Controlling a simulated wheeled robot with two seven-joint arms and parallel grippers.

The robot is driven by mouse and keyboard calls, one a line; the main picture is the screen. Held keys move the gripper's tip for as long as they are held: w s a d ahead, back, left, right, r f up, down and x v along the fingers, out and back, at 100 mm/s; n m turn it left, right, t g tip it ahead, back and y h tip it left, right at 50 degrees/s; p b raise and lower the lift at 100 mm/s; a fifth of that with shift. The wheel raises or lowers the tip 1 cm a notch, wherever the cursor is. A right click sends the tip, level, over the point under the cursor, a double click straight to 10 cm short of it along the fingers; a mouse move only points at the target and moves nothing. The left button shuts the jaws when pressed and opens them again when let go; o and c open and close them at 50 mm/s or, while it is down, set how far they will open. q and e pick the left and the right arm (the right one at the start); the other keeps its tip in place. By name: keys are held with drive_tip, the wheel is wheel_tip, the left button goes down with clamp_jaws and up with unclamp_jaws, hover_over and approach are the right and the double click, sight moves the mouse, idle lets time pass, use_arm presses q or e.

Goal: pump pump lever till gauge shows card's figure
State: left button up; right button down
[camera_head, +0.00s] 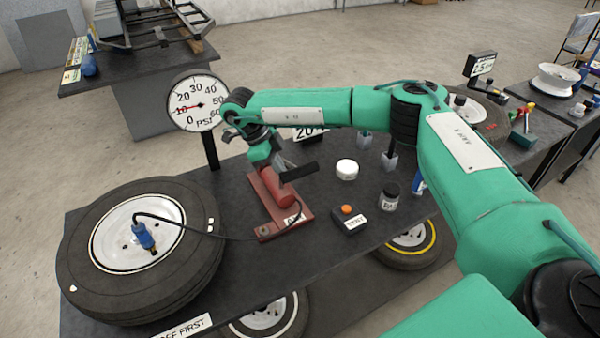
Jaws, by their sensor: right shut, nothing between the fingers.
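The round white gauge (198,102) marked PSI stands on a black post at the back left of the table. Its red needle points at about 10. A card (309,132) reading 20 is partly hidden behind my right arm. The red pump (279,206) lies on the table, with a dark hose running to the blue fitting (144,236) on the tyre. A black bar (299,172), apparently the lever's grip, sits above the pump. My right gripper (276,168) is shut and empty at the pump's upper end; I cannot tell whether it touches the lever. My left gripper is out of view.
The big tyre (72,272) lies flat on the left of the table (335,260). A white round lid (347,169), a dark jar (389,197) and a black box with an orange button (349,221) stand right of the pump. Other benches stand behind.

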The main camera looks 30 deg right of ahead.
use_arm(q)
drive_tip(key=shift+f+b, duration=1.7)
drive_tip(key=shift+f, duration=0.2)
use_arm(e)
drive_tip(key=v, duration=1.3)
drive_tip(key=shift+a, duration=0.2)
